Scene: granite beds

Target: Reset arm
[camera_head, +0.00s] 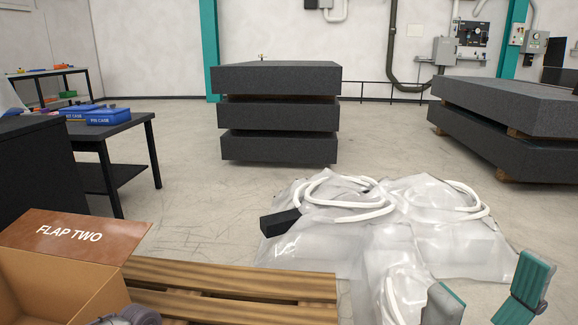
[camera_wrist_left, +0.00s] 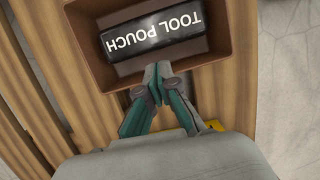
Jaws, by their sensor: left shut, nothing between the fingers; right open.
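My left gripper (camera_wrist_left: 158,72) is shut and empty in the left wrist view. Its fingertips meet at the near edge of an open brown box (camera_wrist_left: 90,75). A black pouch (camera_wrist_left: 150,35) lettered "TOOL POUCH" lies in that box, apart from the fingers. In the head view the left fingers are not visible; a grey rounded part at the bottom edge seems to be my left arm. My right gripper (camera_head: 488,275) is open and empty at the lower right of the head view, its grey and teal fingers spread in front of plastic-wrapped goods.
Clear-wrapped goods (camera_head: 345,225) with white hoses lie right. Dark granite slabs (camera_head: 278,113) are stacked behind; more slabs (camera_head: 510,105) stand right. A table (camera_head: 110,128) holds blue cases.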

